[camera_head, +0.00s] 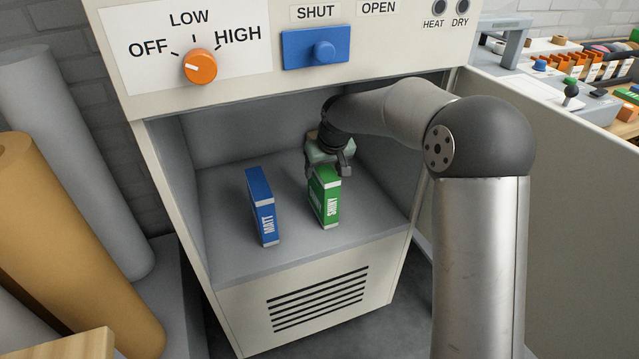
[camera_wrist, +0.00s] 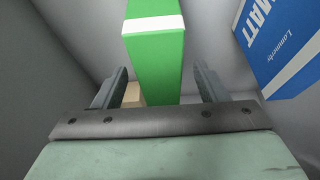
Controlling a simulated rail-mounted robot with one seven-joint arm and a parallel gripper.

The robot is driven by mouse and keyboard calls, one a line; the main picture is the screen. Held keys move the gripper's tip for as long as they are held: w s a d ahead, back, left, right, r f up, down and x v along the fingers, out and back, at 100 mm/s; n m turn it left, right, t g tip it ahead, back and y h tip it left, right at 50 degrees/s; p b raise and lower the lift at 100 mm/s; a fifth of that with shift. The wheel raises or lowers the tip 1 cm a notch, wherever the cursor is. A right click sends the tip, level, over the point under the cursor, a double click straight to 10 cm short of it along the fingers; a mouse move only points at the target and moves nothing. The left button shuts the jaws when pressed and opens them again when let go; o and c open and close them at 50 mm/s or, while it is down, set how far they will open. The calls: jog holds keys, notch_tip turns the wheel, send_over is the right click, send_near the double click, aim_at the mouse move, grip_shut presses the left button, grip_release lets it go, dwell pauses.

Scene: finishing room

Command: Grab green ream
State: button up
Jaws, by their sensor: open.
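The green ream (camera_head: 328,203), marked SHINY, stands upright on the floor of the open cabinet, right of the blue ream. My gripper (camera_head: 342,170) is inside the cabinet at the top of the green ream, partly covering it. In the wrist view my gripper (camera_wrist: 160,84) is open, its two fingers apart. The green ream (camera_wrist: 156,62) shows between them, with gaps on both sides. I cannot tell how deep it sits between the fingers, and no finger is seen touching it.
The blue ream (camera_head: 261,207), marked MATT, stands to the left with a gap; it also shows in the wrist view (camera_wrist: 283,45). Cabinet walls enclose both sides. The open door (camera_head: 560,170) is at right. A small tan piece (camera_wrist: 133,95) shows beside the left finger.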

jog(key=shift+b+x, duration=0.5)
jog(key=shift+x, duration=1.8)
jog(key=shift+f, duration=0.25)
grip_shut()
jog(key=shift+r, duration=0.1)
